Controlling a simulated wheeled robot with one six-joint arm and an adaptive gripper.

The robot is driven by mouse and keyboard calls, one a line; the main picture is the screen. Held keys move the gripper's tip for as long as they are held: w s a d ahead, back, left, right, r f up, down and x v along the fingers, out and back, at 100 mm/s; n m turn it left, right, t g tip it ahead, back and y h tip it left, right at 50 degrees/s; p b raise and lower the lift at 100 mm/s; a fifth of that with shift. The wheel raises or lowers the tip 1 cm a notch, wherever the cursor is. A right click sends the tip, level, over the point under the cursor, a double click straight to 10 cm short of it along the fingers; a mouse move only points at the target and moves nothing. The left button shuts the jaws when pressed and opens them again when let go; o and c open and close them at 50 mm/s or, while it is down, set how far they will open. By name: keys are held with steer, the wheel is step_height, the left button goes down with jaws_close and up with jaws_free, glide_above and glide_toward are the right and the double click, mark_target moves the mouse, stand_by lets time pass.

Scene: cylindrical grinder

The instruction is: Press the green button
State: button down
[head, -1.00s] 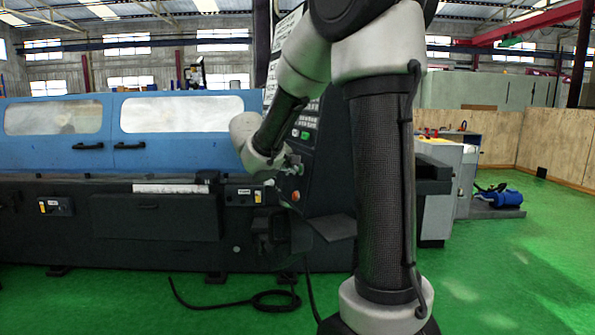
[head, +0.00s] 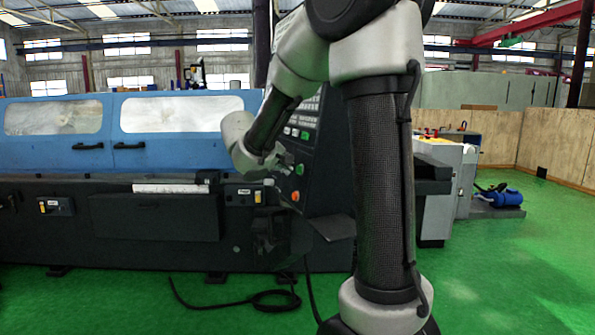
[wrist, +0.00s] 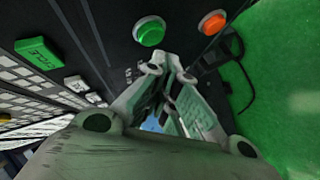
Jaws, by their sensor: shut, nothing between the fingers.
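The round green button (wrist: 149,31) is on the dark control panel, near the top of the wrist view. It also shows in the head view (head: 299,169), just right of my gripper's tips. My gripper (wrist: 163,68) is shut and empty. Its fingertips lie below and slightly right of the green button in the wrist view, apart from it in the picture. In the head view my gripper (head: 286,163) is in front of the panel at the button's height. The exact gap to the panel cannot be told.
A round orange button (wrist: 212,22) is right of the green one. A green rectangular key (wrist: 38,53) and rows of white keys are at the left. The blue and dark grinder (head: 170,150) fills the left of the head view. A cable (head: 240,303) lies on the green floor.

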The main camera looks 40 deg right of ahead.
steer(key=shift+w+a+r, duration=0.15)
steer(key=shift+a, duration=0.65)
steer(key=shift+w+a+r, duration=0.15)
steer(key=shift+w+a, duration=0.05)
steer(key=shift+a, duration=0.55)
steer(key=shift+w+a+r, duration=0.15)
steer(key=shift+a, duration=0.65)
steer(key=s+d+f+n+g+y, duration=0.1)
steer(key=s+f+g+y, duration=0.2)
steer(key=s, duration=0.5)
steer(key=s+f+n+g+y, duration=0.1)
steer(key=s+f+g, duration=0.1)
steer(key=s+f, duration=0.35)
steer(key=s+a+r+m+t+y, duration=0.1)
steer(key=s+a+y, duration=0.2)
steer(key=s, duration=0.6)
steer(key=s+a+r+m+t+y, duration=0.1)
steer(key=s+a+y, duration=0.2)
steer(key=s, duration=0.6)
steer(key=shift+s+a+r+m+t, duration=0.2)
steer(key=shift+m+t, duration=0.1)
steer(key=shift+t, duration=0.1)
